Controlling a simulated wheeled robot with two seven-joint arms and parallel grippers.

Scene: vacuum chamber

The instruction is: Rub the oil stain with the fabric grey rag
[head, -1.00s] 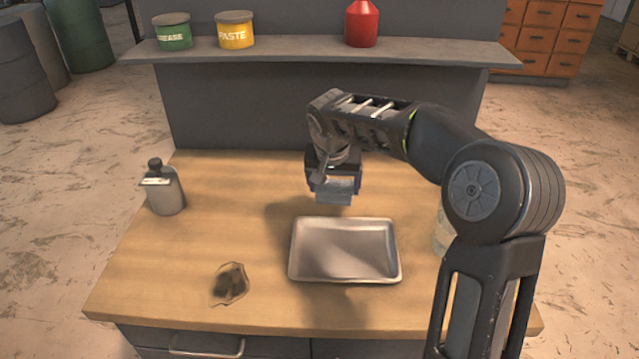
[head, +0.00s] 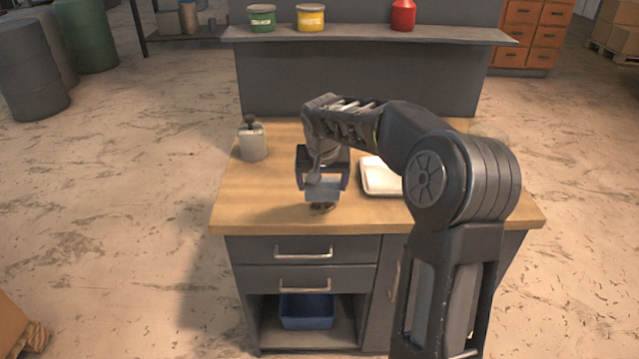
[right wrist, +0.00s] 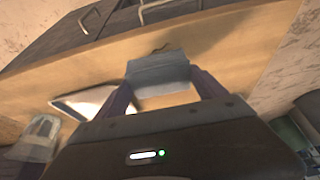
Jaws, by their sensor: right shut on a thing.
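My right gripper (head: 323,188) is shut on the grey rag (head: 322,194), which hangs folded between its fingers. The rag also shows in the right wrist view (right wrist: 158,72). The dark oil stain (head: 322,207) lies on the wooden tabletop near its front edge, directly below the rag and partly hidden by it. A little of the stain shows beyond the rag in the right wrist view (right wrist: 162,48). I cannot tell whether the rag touches the table. My left gripper is not in view.
A shelf (head: 350,35) with cans and a red bottle is behind. The tabletop left of the stain is clear.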

